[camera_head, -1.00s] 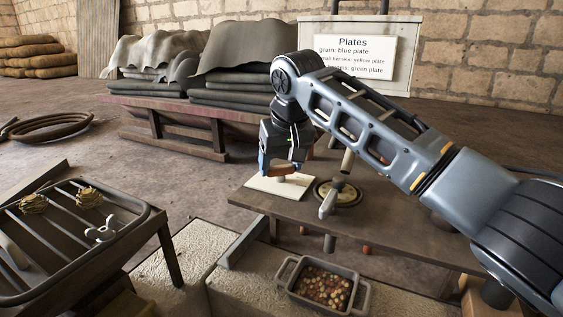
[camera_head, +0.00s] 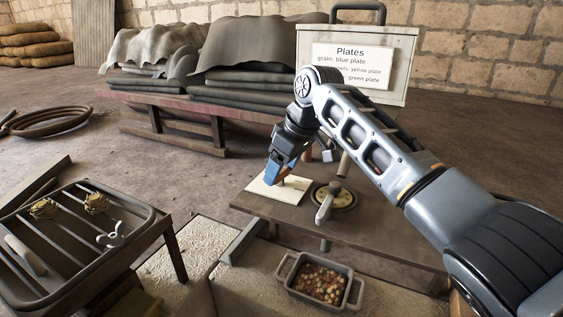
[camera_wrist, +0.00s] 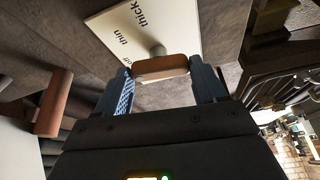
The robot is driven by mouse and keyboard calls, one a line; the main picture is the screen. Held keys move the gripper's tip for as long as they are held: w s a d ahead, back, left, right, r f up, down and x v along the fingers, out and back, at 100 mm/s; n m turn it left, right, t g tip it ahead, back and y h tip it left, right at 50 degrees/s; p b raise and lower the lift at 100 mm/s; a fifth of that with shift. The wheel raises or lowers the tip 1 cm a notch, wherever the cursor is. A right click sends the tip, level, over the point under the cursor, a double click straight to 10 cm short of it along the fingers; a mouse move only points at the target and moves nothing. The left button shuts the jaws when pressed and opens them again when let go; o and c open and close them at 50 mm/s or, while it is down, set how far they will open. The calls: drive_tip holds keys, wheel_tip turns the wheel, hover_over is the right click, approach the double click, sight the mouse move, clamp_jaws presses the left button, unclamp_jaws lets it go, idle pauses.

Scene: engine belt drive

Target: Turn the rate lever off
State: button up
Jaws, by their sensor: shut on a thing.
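My gripper (camera_head: 279,174) is shut on the brown handle of a lever at the white label plate (camera_head: 268,191), on the dark bench. In the wrist view, the lever handle (camera_wrist: 160,68) lies crosswise between my two blue fingertips (camera_wrist: 162,80). A pale round stem shows behind it. The label plate also shows in the wrist view (camera_wrist: 117,20). It reads "thick" and "thin", with a third word partly hidden near my left finger. In the head view my fingers hide most of the handle.
A grey lever on a round dial (camera_head: 333,197) stands right of the plate. A pan of mixed kernels (camera_head: 319,284) sits below the bench front. A slatted rack (camera_head: 60,250) is at left. A sign box (camera_head: 400,55) stands behind my arm. Another brown handle (camera_wrist: 52,103) shows in the wrist view.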

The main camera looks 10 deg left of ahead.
drive_tip(key=shift+n+g, duration=0.3)
drive_tip(key=shift+n, duration=0.5)
drive_tip(key=shift+y, duration=0.3)
drive_tip(key=o, duration=1)
drive_tip(key=shift+o, duration=0.2)
drive_tip(key=w+v, duration=0.1)
drive_tip(key=v, duration=0.6)
drive_tip(key=shift+s+r+b, duration=0.3)
drive_tip(key=shift+s+r, duration=0.1)
drive_tip(key=shift+d, duration=0.15)
